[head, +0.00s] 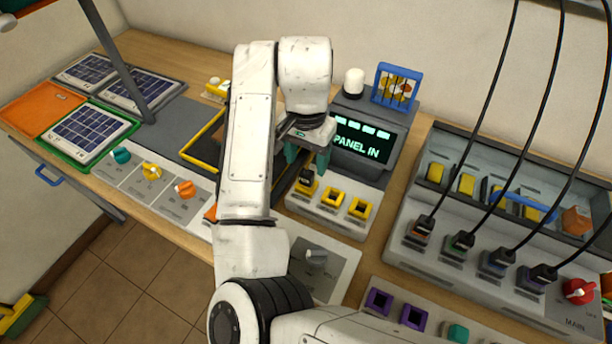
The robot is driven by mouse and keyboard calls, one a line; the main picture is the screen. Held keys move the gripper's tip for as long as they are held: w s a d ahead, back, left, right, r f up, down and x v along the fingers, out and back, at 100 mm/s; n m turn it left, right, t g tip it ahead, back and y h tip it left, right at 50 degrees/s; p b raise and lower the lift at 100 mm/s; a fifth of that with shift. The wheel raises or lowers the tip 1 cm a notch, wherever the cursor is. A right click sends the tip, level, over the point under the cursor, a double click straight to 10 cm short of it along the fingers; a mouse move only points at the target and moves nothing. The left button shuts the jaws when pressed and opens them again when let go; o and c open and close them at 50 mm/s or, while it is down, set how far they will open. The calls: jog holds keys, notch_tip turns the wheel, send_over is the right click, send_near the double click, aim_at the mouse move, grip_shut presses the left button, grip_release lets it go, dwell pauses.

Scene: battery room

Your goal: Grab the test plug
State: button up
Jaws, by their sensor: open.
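The test plug (306,178) is a small dark block with a pale label too small to read surely. It stands in the leftmost yellow socket of a white block in front of the display. My gripper (306,158) points down with its teal fingers apart and nothing visible between them. The fingertips appear just above and behind the plug in the picture. I cannot tell the exact gap between them and the plug.
The display (362,140) reads "PANEL IN" close to the right of my gripper. Two empty yellow sockets (345,202) sit beside the plug. Several cabled plugs (463,240) stand at right. Solar panels (88,132) and coloured knobs (152,171) are at left.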

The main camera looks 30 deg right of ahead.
aim_at(306, 172)
jog(key=shift+f+p, duration=0.65)
jog(key=shift+f, duration=1.9)
jog(key=c, duration=1)
